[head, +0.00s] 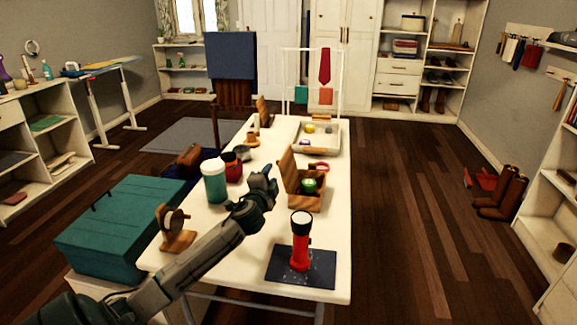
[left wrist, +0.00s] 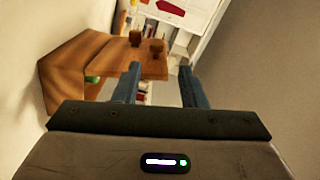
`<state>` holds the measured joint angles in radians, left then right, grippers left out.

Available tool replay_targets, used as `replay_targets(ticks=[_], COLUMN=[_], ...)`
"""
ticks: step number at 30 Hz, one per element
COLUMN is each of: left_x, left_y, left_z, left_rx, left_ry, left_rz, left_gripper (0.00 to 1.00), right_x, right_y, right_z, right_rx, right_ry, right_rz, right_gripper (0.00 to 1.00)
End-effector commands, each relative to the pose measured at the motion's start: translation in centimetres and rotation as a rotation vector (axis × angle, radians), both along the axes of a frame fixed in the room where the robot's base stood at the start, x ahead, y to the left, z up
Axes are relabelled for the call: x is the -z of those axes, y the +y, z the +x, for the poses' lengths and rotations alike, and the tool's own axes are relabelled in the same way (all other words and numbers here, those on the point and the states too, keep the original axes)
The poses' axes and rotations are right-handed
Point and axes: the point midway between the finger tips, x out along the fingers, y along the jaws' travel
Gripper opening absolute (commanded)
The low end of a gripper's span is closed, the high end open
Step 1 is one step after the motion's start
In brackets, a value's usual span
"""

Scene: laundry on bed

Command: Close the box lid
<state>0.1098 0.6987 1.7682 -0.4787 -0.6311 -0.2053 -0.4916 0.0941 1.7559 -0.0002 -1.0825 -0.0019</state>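The wooden box (head: 305,201) stands on the white table, its lid (head: 287,166) open and raised on the left side. A round green-topped item (head: 309,185) sits inside. My left gripper (head: 268,178) is just left of the box, close to the raised lid. In the left wrist view the brown box wood (left wrist: 80,65) fills the left, with two small dark knobs on a panel. The left gripper fingers (left wrist: 160,82) are apart with nothing held; one overlaps the panel in the picture. Whether it touches the wood I cannot tell. My right gripper is out of view.
A red flashlight (head: 300,248) stands on a dark mat (head: 279,270) in front of the box. A white tray (head: 328,148) lies behind the box.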

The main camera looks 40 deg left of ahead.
Motion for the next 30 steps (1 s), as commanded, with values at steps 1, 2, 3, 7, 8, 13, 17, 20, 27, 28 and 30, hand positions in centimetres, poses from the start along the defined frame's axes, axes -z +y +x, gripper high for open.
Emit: replay_targets(ticks=[1, 2, 3, 7, 8, 13, 17, 20, 27, 28, 30], left_x=[-0.2, -0.2, -0.2, -0.2, -0.2, -0.1, -0.1, 0.0, 0.0, 0.0, 0.0], left_y=[0.4, 0.6, 1.0, 2.0, 2.3, 3.3, 3.7, 3.9, 3.9, 3.9, 3.9], left_z=[0.8, 1.3, 2.0, 4.2, 4.7, 6.8, 7.7, 8.1, 8.2, 8.2, 8.1], left_rx=[-0.002, -0.002, -0.004, -0.003, -0.003, -0.002, -0.001, -0.001, 0.000, 0.000, -0.001], left_ry=[-0.002, -0.002, -0.001, -0.002, -0.002, 0.000, 0.000, 0.000, 0.000, 0.000, 0.000], left_rz=[-0.003, -0.003, -0.005, -0.006, -0.005, -0.004, -0.003, -0.003, -0.002, -0.002, -0.002], left_gripper=[0.38, 0.38, 0.38, 0.38, 0.38, 0.38, 0.38, 0.38, 0.38, 0.38, 0.26], right_x=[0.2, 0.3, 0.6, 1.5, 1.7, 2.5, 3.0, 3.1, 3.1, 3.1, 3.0], right_y=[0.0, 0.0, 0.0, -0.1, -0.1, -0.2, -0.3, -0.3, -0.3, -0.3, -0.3], right_z=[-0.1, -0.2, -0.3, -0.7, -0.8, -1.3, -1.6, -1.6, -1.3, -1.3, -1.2], right_rx=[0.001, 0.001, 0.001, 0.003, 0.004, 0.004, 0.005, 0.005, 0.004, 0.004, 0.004], right_ry=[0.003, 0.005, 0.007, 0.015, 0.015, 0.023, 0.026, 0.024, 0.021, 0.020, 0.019], right_rz=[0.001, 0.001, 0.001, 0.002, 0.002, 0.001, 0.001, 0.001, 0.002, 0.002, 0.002], right_gripper=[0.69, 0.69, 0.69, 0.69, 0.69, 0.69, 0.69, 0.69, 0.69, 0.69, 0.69])
